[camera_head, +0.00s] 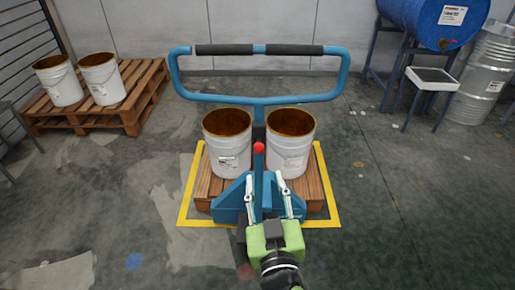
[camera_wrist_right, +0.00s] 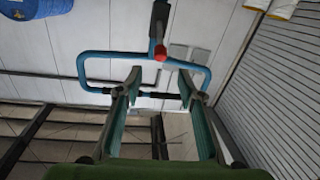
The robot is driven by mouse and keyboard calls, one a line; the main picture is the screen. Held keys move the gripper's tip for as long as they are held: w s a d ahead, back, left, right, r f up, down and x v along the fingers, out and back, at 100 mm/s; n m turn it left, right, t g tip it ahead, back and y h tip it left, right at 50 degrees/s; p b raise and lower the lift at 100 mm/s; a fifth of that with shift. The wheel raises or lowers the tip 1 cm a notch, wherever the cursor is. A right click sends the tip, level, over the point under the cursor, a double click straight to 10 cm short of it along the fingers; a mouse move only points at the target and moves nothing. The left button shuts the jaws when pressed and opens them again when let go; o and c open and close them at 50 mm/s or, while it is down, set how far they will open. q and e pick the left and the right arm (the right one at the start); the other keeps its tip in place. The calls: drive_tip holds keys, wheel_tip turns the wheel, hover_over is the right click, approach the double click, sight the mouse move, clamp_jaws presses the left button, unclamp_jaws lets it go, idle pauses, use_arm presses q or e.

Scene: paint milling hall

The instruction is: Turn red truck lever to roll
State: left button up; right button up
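The blue pallet truck has a loop handle (camera_head: 260,98) with dark grips, raised above its body (camera_head: 259,197). Its lever has a red knob (camera_head: 259,147) near the top of the blue central post, below the loop. The red knob also shows in the wrist view (camera_wrist_right: 161,52), beyond and between my fingertips. My right gripper (camera_head: 264,182) is in front of the truck, below the knob, with its two fingers spread either side of the post in the picture. In the wrist view my right gripper (camera_wrist_right: 159,77) is open and empty, apart from the knob. My left gripper is out of view.
Two white buckets (camera_head: 228,157) (camera_head: 289,158) stand on a wooden pallet (camera_head: 316,187) within a yellow floor outline (camera_head: 187,190). Another pallet (camera_head: 150,93) with two buckets stands left. A blue drum (camera_head: 433,18) on a stand and a metal drum (camera_head: 484,82) are right. Floor around is clear.

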sight(260, 152)
drive_tip(key=w, duration=0.4)
drive_tip(key=w+a+p, duration=0.1)
drive_tip(key=w, duration=0.2)
drive_tip(key=w+p, duration=0.1)
drive_tip(key=w, duration=0.3)
drive_tip(key=shift+w+a, duration=0.2)
drive_tip(key=shift+w, duration=0.65)
clamp_jaws()
